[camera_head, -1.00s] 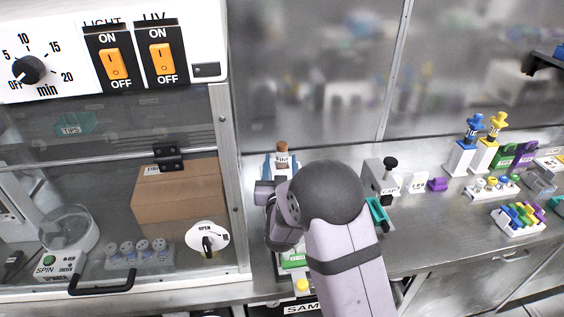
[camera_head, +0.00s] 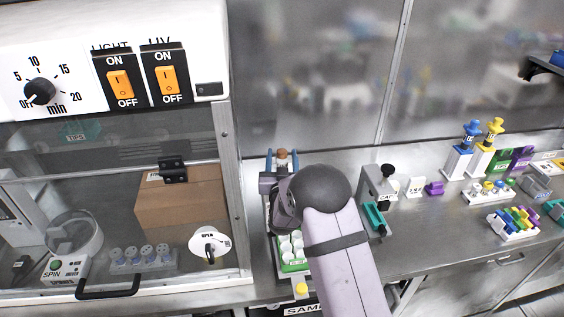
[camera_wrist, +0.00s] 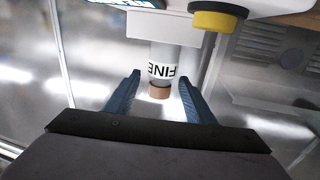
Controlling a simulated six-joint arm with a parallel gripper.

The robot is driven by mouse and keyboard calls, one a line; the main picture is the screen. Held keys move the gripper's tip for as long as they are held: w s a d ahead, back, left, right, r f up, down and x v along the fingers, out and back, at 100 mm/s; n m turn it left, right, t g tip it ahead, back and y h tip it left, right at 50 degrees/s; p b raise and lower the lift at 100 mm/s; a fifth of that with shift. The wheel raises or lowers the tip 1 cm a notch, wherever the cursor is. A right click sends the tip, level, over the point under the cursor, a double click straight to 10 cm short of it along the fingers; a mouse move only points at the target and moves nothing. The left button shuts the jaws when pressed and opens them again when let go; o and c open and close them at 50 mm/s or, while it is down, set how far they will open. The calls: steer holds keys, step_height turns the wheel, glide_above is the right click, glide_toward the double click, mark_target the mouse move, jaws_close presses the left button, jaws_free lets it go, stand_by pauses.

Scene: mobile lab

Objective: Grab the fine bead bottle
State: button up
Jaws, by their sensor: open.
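The fine bead bottle shows in the wrist view (camera_wrist: 163,72) as a clear bottle with a white label reading "FINE" and a brown cap. In the head view its brown cap (camera_head: 282,154) shows at the back of the bench, beside the cabinet; my arm hides most of its body. My gripper (camera_wrist: 160,88) is open, with its two blue fingers on either side of the bottle around the cap and label. A gap shows between each finger and the bottle. In the head view the gripper (camera_head: 282,161) is at the bottle.
The glass-fronted cabinet (camera_head: 231,190) stands close on the left. A green-based rack of white-capped vials (camera_head: 291,252) lies in front, partly behind my arm. A capping device (camera_head: 380,190) stands to the right, with pipettes and racks farther right.

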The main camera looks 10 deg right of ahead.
steer(key=shift+w+d, duration=0.1)
steer(key=shift+w, duration=0.35)
steer(key=shift+c, duration=0.5)
steer(key=c, duration=1)
steer(key=shift+c, duration=0.7)
steer(key=shift+r+b, duration=1.35)
steer(key=shift+r, duration=3.65)
jaws_close()
